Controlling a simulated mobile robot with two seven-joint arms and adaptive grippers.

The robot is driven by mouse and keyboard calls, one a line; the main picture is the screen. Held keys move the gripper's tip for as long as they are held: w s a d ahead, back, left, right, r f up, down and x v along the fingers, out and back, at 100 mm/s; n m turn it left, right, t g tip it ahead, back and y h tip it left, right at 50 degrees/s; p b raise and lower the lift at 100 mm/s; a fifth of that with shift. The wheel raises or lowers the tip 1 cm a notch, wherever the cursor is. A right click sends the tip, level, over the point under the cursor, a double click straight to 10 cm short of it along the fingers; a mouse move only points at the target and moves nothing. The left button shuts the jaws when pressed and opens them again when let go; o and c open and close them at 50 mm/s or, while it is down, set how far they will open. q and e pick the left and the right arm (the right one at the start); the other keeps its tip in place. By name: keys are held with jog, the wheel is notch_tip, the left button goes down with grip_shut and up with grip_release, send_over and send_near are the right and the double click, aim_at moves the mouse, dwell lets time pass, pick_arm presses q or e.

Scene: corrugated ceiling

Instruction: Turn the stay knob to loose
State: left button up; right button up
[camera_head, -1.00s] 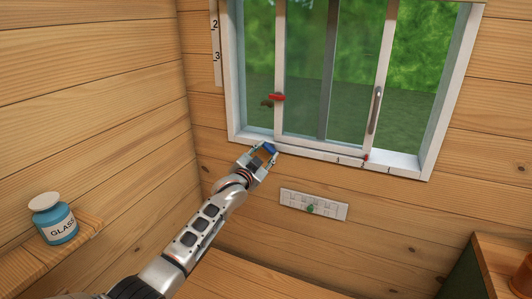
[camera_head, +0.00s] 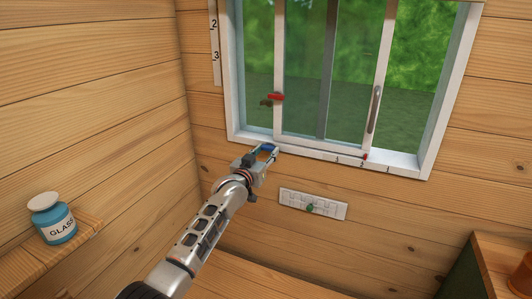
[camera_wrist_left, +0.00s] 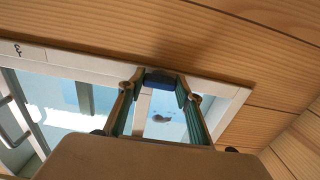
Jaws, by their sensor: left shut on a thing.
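A small blue knob (camera_head: 267,147) sits at the lower left of the window frame, on the sill. My left gripper (camera_head: 265,151) is at the knob with its fingers on both sides of it, shut on it. In the left wrist view the blue knob (camera_wrist_left: 160,79) shows between the two fingertips (camera_wrist_left: 158,87). No marks for loose or tight can be read on it. My right gripper is not in view.
A panel with a green knob (camera_head: 310,207) is below. A blue jar (camera_head: 55,220) stands on a shelf (camera_head: 75,250) at the left.

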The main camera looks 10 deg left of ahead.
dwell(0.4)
pick_arm(q)
jog(key=o, duration=1.1)
jog(key=s, duration=0.4)
jog(key=s+a, duration=0.1)
jog(key=s, duration=0.3)
jog(key=s+a, duration=0.1)
jog(key=s, duration=0.2)
jog(key=shift+s+a, duration=0.15)
jog(key=shift+s, duration=0.25)
jog(key=s+a+f+g+y, duration=0.1)
jog(key=s+f+g, duration=0.1)
jog(key=s+f, duration=0.85)
jog(key=s+f+g, duration=0.2)
jog(key=s+f, duration=0.6)
jog(key=f, duration=0.6)
jog(key=s+f+g, duration=0.1)
jog(key=s+f, duration=0.3)
jog(key=s, duration=0.3)
jog(key=s+f+m+g, duration=0.1)
jog(key=s+f, duration=0.3)
jog(key=s, duration=0.4)
jog(key=s+a+f+g, duration=0.1)
jog(key=s+f, duration=0.3)
jog(key=s, duration=0.3)
jog(key=shift+s+m, duration=0.3)
jog(key=shift+m, duration=0.1)
